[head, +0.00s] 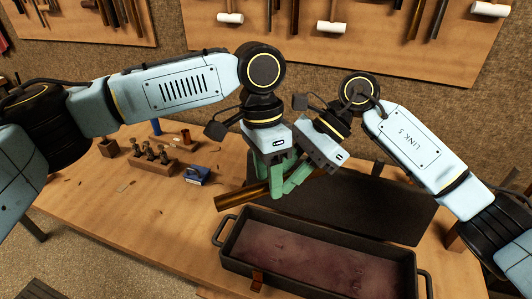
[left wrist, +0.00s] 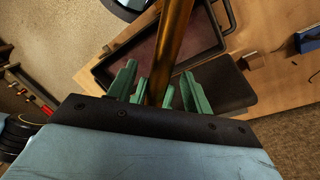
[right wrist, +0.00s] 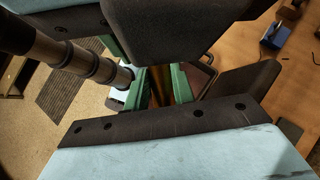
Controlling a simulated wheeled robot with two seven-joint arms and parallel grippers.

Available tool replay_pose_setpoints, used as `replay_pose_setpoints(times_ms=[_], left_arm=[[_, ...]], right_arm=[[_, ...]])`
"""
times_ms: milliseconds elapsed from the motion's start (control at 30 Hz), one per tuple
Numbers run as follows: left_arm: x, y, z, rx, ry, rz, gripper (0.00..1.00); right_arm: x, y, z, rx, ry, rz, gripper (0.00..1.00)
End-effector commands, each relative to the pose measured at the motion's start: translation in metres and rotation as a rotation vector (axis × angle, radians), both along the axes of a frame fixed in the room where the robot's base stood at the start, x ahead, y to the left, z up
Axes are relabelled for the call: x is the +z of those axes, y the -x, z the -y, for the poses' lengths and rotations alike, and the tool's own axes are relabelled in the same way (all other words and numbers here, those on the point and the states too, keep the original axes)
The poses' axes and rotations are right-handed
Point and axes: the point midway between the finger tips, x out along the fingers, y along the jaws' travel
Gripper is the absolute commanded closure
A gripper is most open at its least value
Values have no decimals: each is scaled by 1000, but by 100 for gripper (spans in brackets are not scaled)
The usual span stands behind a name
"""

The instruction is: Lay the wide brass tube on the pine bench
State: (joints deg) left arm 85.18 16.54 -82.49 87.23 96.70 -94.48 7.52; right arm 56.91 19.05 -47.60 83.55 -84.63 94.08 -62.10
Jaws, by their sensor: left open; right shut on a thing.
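The wide brass tube (head: 232,200) is held slanted over the back left edge of the open case. Its left end sticks out past my grippers in the head view, and the rest is largely hidden. It also shows in the left wrist view (left wrist: 173,40). My right gripper (head: 290,190) is shut on the tube, which shows between its green fingers in the right wrist view (right wrist: 157,85). My left gripper (head: 276,184) is open, with the tube passing between its fingers. The pine bench (head: 150,215) lies below.
A dark case (head: 235,262) with mauve lining stands open, its lid (head: 395,205) behind. A wooden block (head: 150,164) with several small tools and a blue box (head: 196,176) stand at the left rear. The bench's left front is mostly clear. Tool boards (head: 400,40) hang behind.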

Motion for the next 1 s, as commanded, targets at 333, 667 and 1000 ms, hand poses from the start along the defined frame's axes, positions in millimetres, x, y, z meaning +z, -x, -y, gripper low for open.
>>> replay_pose_setpoints(times_ms=[333,667,1000], left_arm=[[-7,1,0,0,0,0,50],[-7,1,1,-1,0,0,86],[-6,2,1,-2,1,1,100]], right_arm=[[0,0,0,1,-1,0,100],[0,0,0,-1,0,1,100],[0,0,0,-1,0,1,50]])
